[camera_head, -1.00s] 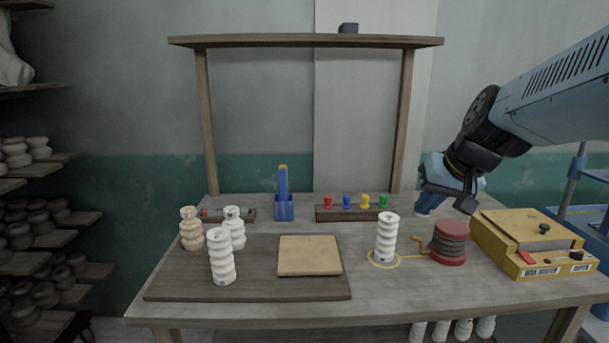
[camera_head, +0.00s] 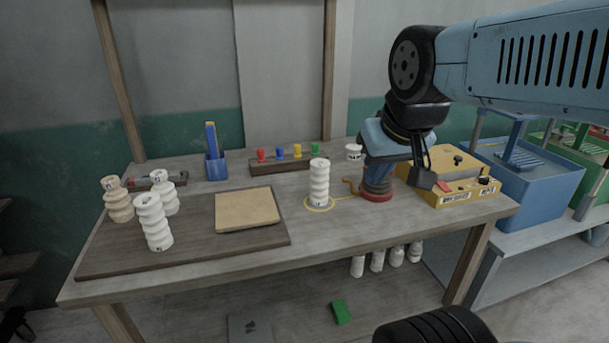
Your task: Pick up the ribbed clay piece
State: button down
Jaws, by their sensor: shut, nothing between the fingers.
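A white ribbed clay piece (camera_head: 319,183) stands upright inside a yellow ring (camera_head: 308,208) on the table. Another white ribbed piece (camera_head: 153,222) stands on the dark board, with a white one (camera_head: 164,192) and a beige one (camera_head: 117,199) behind it. Which of them the task means, I cannot tell. My gripper (camera_head: 422,180) hangs from the right, shut and empty, above the table's right side. It is apart from all these pieces, to the right of the one in the ring, and overlaps the yellow box in view.
A red-based spool (camera_head: 377,197) is partly hidden behind my arm. A yellow box (camera_head: 460,198) lies at the right end. The dark board (camera_head: 180,262) bears a tan slab (camera_head: 246,210). A blue holder (camera_head: 216,168) and a rack of coloured pegs (camera_head: 290,165) stand behind. A blue bin (camera_head: 535,186) is right.

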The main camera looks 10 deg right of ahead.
aim_at(320, 169)
jog(key=k, duration=1.2)
jog(key=z, duration=0.25)
jog(key=i, duration=0.75)
jog(key=z, duration=0.2)
